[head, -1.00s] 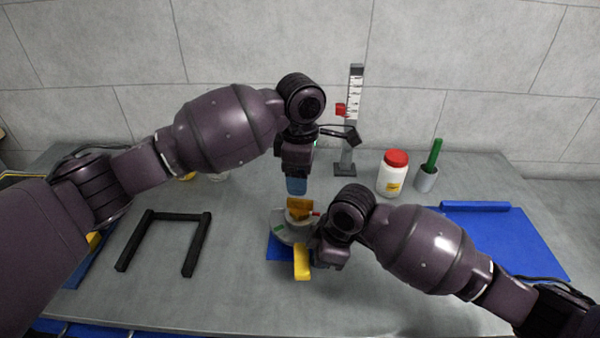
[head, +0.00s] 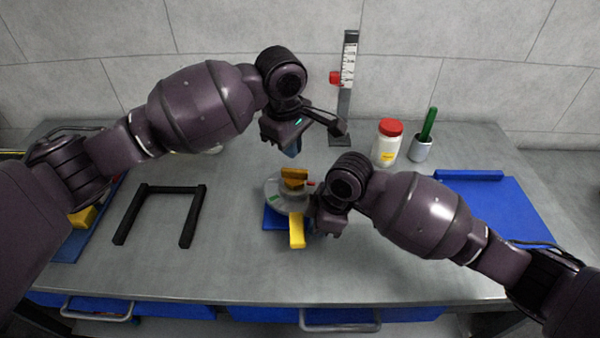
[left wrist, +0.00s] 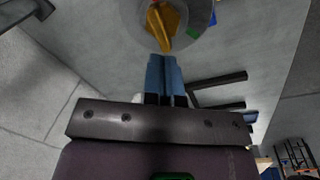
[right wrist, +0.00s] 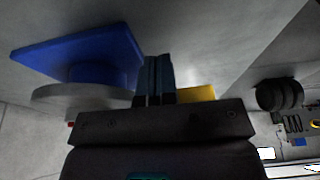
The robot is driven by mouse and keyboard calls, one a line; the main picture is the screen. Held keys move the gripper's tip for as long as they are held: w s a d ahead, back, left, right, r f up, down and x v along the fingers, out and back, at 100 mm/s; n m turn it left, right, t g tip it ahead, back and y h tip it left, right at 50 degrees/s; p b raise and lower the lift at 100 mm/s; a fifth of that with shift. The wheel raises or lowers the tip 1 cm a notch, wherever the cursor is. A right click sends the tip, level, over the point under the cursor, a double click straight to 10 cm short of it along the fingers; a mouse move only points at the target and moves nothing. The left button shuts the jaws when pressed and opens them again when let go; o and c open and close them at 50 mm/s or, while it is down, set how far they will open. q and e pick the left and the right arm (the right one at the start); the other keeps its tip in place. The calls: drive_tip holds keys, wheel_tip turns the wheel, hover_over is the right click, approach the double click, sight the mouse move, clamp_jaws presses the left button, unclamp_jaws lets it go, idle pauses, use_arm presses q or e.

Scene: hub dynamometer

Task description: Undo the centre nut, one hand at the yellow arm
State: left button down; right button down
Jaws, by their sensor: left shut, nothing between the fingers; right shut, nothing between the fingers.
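The hub unit is a grey disc (head: 272,190) on a blue base (head: 272,219), with an orange-yellow wing-shaped centre nut (head: 293,178) on top. The yellow arm (head: 297,231) sticks out toward the front edge. My left gripper (head: 292,151) is shut and empty, above and behind the nut; in the left wrist view the nut (left wrist: 163,26) lies beyond its blue fingertips (left wrist: 165,62). My right gripper is low at the hub's right side, its fingers hidden in the head view. In the right wrist view its fingers (right wrist: 155,66) are shut, beside the yellow arm (right wrist: 196,94); contact cannot be told.
A black U-shaped frame (head: 147,217) lies left of the hub. A scaled post (head: 345,95) with a red slider, a red-lidded jar (head: 387,145) and a cup (head: 421,149) with a green stick stand behind. A blue mat (head: 495,210) lies right. The front table is clear.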

use_arm(q)
drive_tip(key=m, duration=0.3)
drive_tip(key=shift+s+a, duration=0.2)
drive_tip(key=shift+s, duration=0.05)
drive_tip(key=m, duration=0.3)
drive_tip(key=m+t+h, duration=0.1)
drive_tip(key=shift+s+a+m, duration=0.2)
drive_tip(key=shift+s+m, duration=0.1)
drive_tip(key=shift+s, duration=0.05)
drive_tip(key=m, duration=0.3)
drive_tip(key=m+t+h, duration=0.3)
drive_tip(key=m+h, duration=0.1)
drive_tip(key=m, duration=1.4)
approach(295, 176)
wheel_tip(295, 176, up, 3)
drive_tip(key=s+d, duration=0.2)
drive_tip(key=shift+y, duration=0.3)
drive_tip(key=x, duration=1)
drive_tip(key=shift+s+a+f, duration=0.15)
drive_tip(key=shift+s+f, duration=0.05)
